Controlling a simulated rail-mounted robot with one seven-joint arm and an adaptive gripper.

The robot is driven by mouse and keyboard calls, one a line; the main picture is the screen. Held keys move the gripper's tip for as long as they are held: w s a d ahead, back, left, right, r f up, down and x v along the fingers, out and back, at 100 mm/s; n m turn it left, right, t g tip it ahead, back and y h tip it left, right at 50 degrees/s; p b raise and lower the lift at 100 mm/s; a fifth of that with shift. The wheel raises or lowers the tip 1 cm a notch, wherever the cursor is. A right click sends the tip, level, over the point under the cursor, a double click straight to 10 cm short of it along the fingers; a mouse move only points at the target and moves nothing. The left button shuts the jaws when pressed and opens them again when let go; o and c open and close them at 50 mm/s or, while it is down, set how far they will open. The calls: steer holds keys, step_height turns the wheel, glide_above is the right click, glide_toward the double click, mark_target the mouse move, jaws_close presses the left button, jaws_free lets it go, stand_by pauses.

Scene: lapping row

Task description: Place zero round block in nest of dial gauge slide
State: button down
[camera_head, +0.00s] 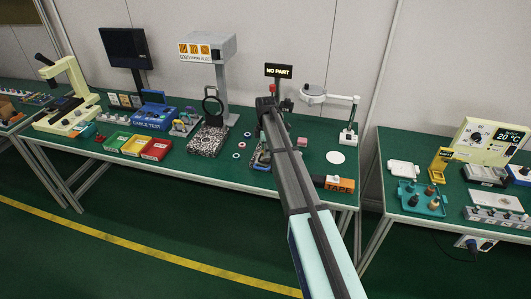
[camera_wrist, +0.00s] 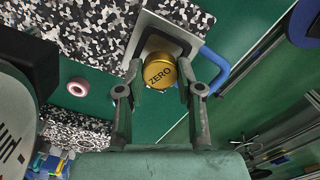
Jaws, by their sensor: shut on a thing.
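The zero round block (camera_wrist: 159,71) is a gold disc marked ZERO in the wrist view. My gripper (camera_wrist: 158,84) is shut on it, with one finger on either side. Behind the block is a light grey plate (camera_wrist: 148,24) with a blue bar (camera_wrist: 218,72) at its side, possibly part of the dial gauge slide. The nest cannot be made out, and I cannot tell how far the block is above the plate. In the head view my arm hides the block and most of a small grey and blue device (camera_head: 256,159) on the bench.
A black-and-white speckled plate (camera_head: 208,140) stands left of my arm, with small rings (camera_head: 236,155) beside it. A NO PART sign (camera_head: 278,70) and a lamp (camera_head: 314,94) stand behind.

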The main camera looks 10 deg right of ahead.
steer(key=shift+f, duration=0.95)
steer(key=shift+f, duration=0.15)
steer(key=c, duration=0.7)
jaws_free()
steer(key=shift+c, duration=0.2)
step_height(320, 180, up, 12)
steer(key=b, duration=0.3)
